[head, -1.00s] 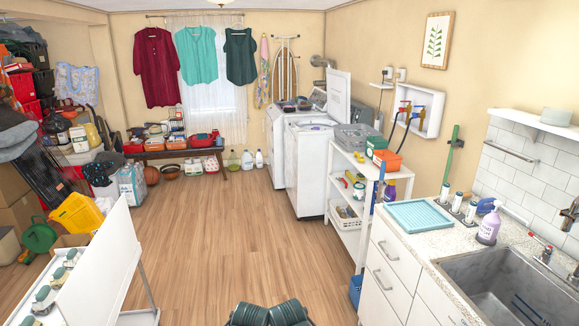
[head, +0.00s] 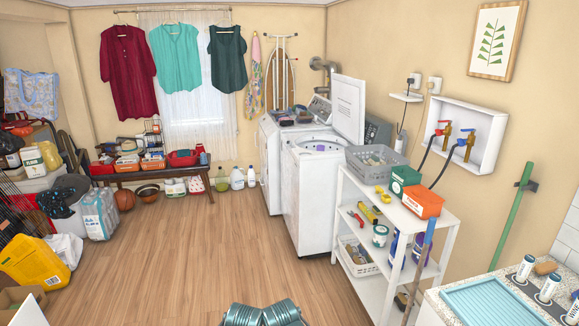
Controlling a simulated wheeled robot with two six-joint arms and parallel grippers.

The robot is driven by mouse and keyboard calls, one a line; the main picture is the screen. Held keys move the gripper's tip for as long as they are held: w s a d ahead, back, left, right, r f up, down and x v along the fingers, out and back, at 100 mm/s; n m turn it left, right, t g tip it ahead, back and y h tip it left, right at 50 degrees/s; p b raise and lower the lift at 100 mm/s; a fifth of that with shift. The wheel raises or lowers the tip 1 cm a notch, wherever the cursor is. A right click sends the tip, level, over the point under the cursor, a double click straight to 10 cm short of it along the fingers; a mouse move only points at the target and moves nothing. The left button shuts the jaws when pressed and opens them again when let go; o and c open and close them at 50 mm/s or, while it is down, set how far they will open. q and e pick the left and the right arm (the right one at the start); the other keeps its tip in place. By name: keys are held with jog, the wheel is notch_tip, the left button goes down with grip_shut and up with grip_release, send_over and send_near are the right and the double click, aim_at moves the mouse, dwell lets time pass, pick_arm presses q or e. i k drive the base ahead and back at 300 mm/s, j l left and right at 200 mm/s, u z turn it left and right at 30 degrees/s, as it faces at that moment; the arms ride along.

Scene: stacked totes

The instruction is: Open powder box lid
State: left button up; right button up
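I cannot tell for sure which box is the powder box. A green box (head: 404,179) with a white label stands on the top of the white shelf unit (head: 345,187), beside the washer. An orange-red box (head: 422,202) with a white label stands right in front of it. Both look closed, but their lids are too small to make out. Neither of my grippers is in view. Only rounded teal parts, which look like my own arms, show at the bottom edge.
A grey basket (head: 375,165) shares the shelf top. The white washer (head: 305,205) stands behind the shelf with its lid raised. A counter with a light-blue tray (head: 492,303) is at the lower right. The wooden floor between is clear.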

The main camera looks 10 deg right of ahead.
aim_at(405, 170)
jog(key=i+z, duration=0.2)
jog(key=i, duration=0.3)
jog(key=i+j+z, duration=0.25)
jog(key=i, duration=0.2)
jog(key=i+j+z, duration=0.2)
jog(key=i, duration=0.3)
jog(key=i+j+z, duration=0.25)
jog(key=z, duration=0.15)
jog(key=i+j+z, duration=0.9)
jog(key=j+z, duration=0.25)
jog(key=j, duration=0.2)
